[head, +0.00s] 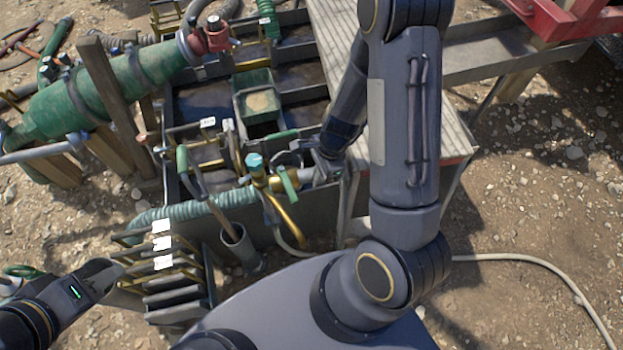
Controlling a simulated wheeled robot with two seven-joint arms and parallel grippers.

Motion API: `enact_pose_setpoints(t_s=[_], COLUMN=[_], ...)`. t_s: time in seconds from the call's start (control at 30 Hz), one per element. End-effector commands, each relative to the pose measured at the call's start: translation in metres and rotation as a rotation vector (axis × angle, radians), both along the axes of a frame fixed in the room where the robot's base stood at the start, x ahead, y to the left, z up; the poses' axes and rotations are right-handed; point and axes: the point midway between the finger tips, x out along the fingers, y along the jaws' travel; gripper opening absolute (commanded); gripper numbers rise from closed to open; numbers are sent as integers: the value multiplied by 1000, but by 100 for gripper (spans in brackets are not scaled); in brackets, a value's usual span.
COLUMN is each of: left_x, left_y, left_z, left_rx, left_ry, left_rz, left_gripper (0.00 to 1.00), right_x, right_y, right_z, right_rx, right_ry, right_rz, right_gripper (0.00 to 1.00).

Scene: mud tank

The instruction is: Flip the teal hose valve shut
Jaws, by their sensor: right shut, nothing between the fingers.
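A brass hose valve with a teal cap (254,163) stands at the near edge of the mud tank (265,215). A green lever (287,181) slants down beside it, over the brass pipework. I cannot tell exactly how the lever sits against the valve body. My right gripper (303,158) is shut and empty, just right of the lever's upper end; whether it touches the lever is unclear. The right forearm hides part of the tank edge behind it. My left gripper (112,272) is at the lower left, away from the valve, its fingers too unclear to read.
A rack of plates with white tags (162,243) stands beside my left gripper. A ribbed green hose (195,206) runs along the tank front. A large green cylinder (95,92) lies at the upper left. A pale walkway (340,50) flanks the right arm. Open gravel lies right.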

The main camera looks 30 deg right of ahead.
Motion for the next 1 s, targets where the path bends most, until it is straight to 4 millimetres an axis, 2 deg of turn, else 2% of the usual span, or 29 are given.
enact_pose_setpoints(t_s=[0.03,0.1,0.33,0.5,1.0], left_x=[0,1,0,0,0], left_y=[0,0,0,0,0], left_z=[13,19,33,35,34], left_rx=[0,0,0,0,0], left_ry=[-2,-2,-1,-1,-1], left_rz=[1,1,0,0,0], left_gripper=[36,36,36,36,36], right_x=[1,0,-1,-2,-2], right_y=[-2,-6,-15,-18,-18], right_z=[21,36,69,77,77], right_rx=[0,0,0,1,1], right_ry=[-5,-5,-3,-1,0], right_rz=[4,3,3,3,2], right_gripper=[0,0,0,0,0])
